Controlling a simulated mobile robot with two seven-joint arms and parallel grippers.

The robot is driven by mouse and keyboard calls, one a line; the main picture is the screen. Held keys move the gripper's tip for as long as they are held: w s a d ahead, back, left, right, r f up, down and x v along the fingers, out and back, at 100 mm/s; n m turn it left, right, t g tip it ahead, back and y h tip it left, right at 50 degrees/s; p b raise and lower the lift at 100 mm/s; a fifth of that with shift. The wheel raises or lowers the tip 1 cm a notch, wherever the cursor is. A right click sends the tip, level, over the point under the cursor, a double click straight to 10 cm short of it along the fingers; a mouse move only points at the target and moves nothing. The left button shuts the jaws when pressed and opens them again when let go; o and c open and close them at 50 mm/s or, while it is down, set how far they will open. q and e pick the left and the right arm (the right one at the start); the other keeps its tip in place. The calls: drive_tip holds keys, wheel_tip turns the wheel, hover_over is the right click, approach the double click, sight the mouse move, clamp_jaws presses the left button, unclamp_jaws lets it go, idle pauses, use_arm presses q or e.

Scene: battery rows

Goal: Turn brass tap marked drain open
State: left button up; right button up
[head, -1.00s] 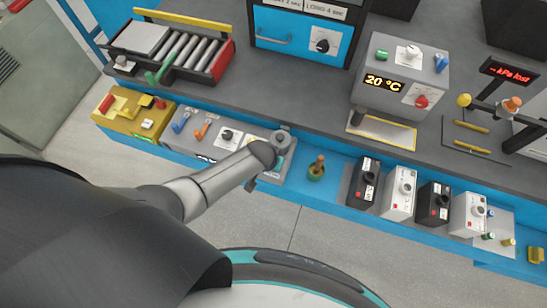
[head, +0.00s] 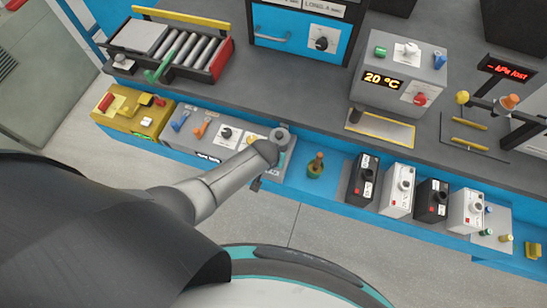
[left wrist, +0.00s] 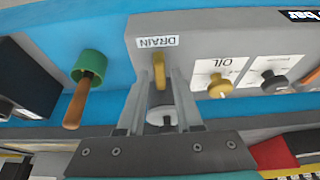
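The brass tap (left wrist: 159,72) marked drain shows in the left wrist view on a grey panel (left wrist: 195,50), its narrow handle pointing up the picture toward the DRAIN label (left wrist: 158,42). My left gripper (left wrist: 160,84) has its two fingers on either side of the handle, with a visible gap around it, so it looks open. A round grey part (left wrist: 162,114) shows lower down between the fingers. In the head view my left arm reaches the right end of the grey panel (head: 225,146) and hides the tap. My right gripper is not in view.
A yellow OIL knob (left wrist: 220,86) and a dark knob (left wrist: 268,82) sit right of the tap in the wrist view. A green-collared wooden handle (left wrist: 85,90) stands to its left. Black and white boxes (head: 398,193) line the lower shelf at right.

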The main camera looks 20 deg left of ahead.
use_arm(q)
drive_tip(key=shift+o, duration=0.8)
drive_tip(key=shift+s+r, duration=0.1)
drive_tip(key=shift+s+r, duration=0.1)
drive_tip(key=shift+r, duration=0.2)
drive_tip(key=p+v, duration=0.5)
drive_tip(key=v, duration=0.9)
drive_tip(key=shift+r, duration=0.2)
drive_tip(key=shift+a, duration=0.1)
